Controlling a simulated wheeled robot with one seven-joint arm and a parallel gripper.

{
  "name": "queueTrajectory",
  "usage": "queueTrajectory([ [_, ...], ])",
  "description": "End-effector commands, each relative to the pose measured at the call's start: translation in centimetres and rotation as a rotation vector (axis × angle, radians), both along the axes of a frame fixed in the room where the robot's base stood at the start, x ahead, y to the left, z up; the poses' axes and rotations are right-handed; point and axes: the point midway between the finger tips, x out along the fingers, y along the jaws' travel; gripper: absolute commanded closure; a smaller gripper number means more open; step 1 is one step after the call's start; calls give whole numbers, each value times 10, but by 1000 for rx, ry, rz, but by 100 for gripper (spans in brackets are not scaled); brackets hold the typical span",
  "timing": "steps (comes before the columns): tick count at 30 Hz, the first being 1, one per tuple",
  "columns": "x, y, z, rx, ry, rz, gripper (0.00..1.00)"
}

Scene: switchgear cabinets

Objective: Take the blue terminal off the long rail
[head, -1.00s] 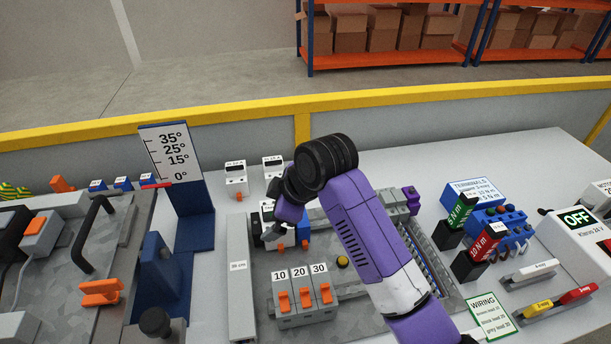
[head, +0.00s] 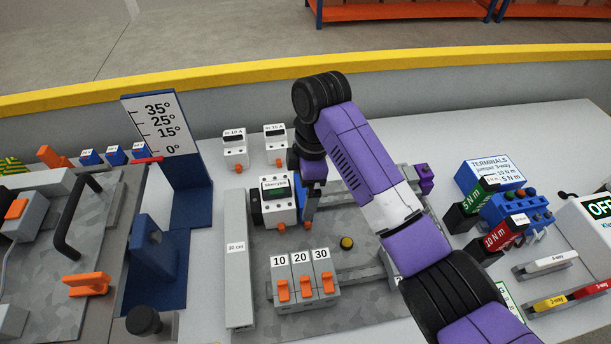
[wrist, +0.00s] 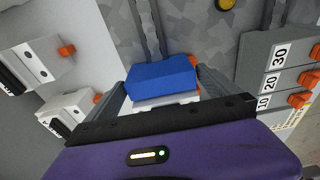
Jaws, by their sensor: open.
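The blue terminal (wrist: 162,78) shows in the wrist view as a blue block with a white part below it, between my gripper's two grey fingers. My gripper (wrist: 160,92) is open around it; I cannot tell whether the fingers touch it. In the head view my gripper (head: 311,188) points down beside the white meter-like device (head: 279,197), and a blue strip of the terminal (head: 307,206) shows just below it. The rail (wrist: 148,28) runs away beyond the terminal in the wrist view; my arm hides much of it in the head view.
Breakers labelled 10, 20 and 30 (head: 302,278) with orange levers stand in front. Two white modules (head: 235,150) stand behind on the table. A yellow button (head: 347,243) lies right of the terminal. A blue stand with an angle scale (head: 168,130) rises at left.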

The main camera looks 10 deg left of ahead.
Motion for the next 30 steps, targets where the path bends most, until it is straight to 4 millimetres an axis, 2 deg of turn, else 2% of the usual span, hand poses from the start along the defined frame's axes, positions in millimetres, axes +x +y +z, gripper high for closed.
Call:
queueTrajectory([
  [4, -1, 1, -8, 0, 0, 1, 0],
  [12, 0, 1, -9, 0, -1, 0, 0],
  [20, 0, 1, -9, 0, -1, 0, 51],
  [21, 0, 1, -9, 0, -1, 0, 15],
  [28, -1, 1, -9, 0, -1, 0, 60],
  [30, -1, 1, -9, 0, -1, 0, 62],
])
